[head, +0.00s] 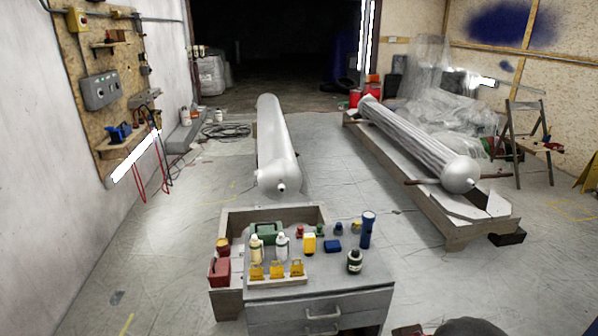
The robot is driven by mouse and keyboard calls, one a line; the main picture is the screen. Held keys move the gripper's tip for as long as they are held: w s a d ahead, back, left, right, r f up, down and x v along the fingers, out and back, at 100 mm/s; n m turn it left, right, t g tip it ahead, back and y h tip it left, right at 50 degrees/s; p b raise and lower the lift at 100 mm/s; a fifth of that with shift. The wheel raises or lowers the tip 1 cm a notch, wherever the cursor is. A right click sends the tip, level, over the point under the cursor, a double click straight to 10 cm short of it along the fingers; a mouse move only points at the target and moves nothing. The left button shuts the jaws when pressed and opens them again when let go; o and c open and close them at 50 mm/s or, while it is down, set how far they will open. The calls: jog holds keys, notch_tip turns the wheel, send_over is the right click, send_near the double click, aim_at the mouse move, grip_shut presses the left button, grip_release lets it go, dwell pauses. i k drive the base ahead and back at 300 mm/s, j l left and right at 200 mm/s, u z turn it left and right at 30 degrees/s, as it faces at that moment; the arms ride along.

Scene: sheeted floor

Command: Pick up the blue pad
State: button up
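The blue pad (332,246) is a small, flat, dark blue block lying on the grey top of a drawer cabinet (318,284). It lies right of a yellow block (309,243) and left of an upright blue flashlight (367,230), apart from the flashlight. My gripper does not show in the head view. Dark rounded shapes at the bottom edge are cut off and cannot be made out.
A dark bottle (354,261) stands in front of the pad. White bottles (282,246) and a rack of yellow items (277,270) are at left. Floor (150,270) left of the cabinet is mostly clear.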

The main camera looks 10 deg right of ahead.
aim_at(334, 245)
jog(key=i+z, duration=0.35)
jog(key=i, duration=0.2)
jog(key=i+z, duration=0.35)
jog(key=i, duration=0.2)
jog(key=i+j+z, duration=0.35)
jog(key=i, duration=0.2)
jog(key=l, duration=0.1)
